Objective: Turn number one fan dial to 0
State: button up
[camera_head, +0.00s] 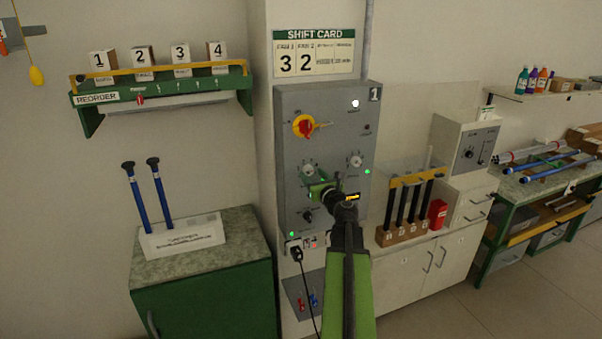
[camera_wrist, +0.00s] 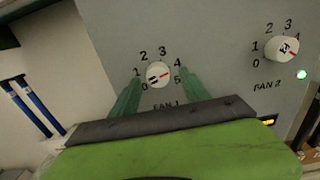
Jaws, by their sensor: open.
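The FAN 1 dial (camera_wrist: 158,74) is a round white knob on the grey panel, with numbers 0 to 5 around it. It bears a dark and red line that runs slightly up to the right; which number it marks I cannot tell for sure. The dial also shows in the head view (camera_head: 308,170). My gripper (camera_wrist: 159,78) is open, one green finger on each side of the dial in the picture. Contact or remaining gap to the knob cannot be told. In the head view my gripper (camera_head: 315,183) is at the panel just below the dial.
The FAN 2 dial (camera_wrist: 282,49) sits to the right, with a lit green lamp (camera_wrist: 301,75) below it. The grey panel (camera_head: 287,130) also carries a red and yellow switch (camera_head: 304,126) above. A shift card (camera_head: 314,53) hangs over it. A black cable (camera_head: 299,270) hangs below.

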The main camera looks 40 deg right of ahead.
jog(key=shift+w+d, duration=0.2)
jog(key=shift+w, duration=0.1)
